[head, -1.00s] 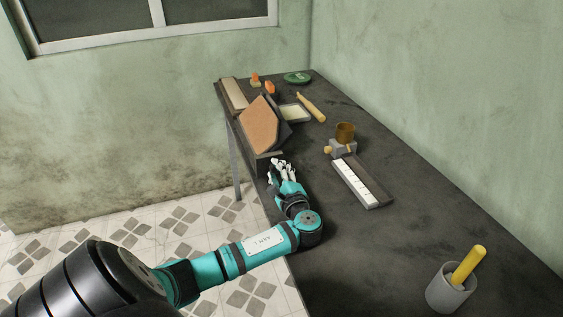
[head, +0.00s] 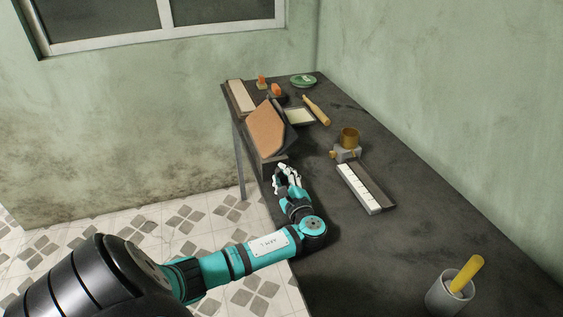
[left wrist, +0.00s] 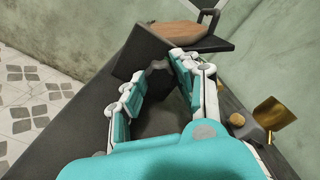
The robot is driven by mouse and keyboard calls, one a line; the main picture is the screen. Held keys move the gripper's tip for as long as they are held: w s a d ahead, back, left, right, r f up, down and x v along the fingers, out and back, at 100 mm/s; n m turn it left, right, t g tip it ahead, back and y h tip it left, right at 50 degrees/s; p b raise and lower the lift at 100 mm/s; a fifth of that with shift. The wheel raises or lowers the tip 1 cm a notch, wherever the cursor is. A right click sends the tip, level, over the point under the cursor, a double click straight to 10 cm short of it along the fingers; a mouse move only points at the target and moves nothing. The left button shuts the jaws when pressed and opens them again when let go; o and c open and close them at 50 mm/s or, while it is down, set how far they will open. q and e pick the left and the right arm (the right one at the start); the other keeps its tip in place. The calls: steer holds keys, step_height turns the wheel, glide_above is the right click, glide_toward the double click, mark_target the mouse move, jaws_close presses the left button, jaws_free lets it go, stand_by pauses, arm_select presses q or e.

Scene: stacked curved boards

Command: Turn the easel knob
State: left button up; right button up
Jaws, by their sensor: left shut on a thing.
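The easel (head: 265,130) stands at the left edge of the dark table, its dark board tilted and carrying a brown panel. The easel also shows at the top of the left wrist view (left wrist: 150,48). My left gripper (head: 286,178) is at the easel's near side. In the left wrist view its fingers (left wrist: 158,76) are closed around a small grey knob (left wrist: 157,65) below the board's near edge. The fingers hide part of the knob. My right gripper is out of view.
A grey block with a brass cup (head: 349,138) and a long white-topped box (head: 360,188) lie right of my gripper. A grey cup (head: 448,293) with a yellow handle stands near.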

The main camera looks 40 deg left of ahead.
arm_select(q)
steer(key=shift+m+p, duration=0.55)
steer(key=shift+m, duration=0.05)
steer(key=o, duration=0.8)
steer(key=shift+p+v, duration=1.1)
steer(key=shift+v, duration=1.95)
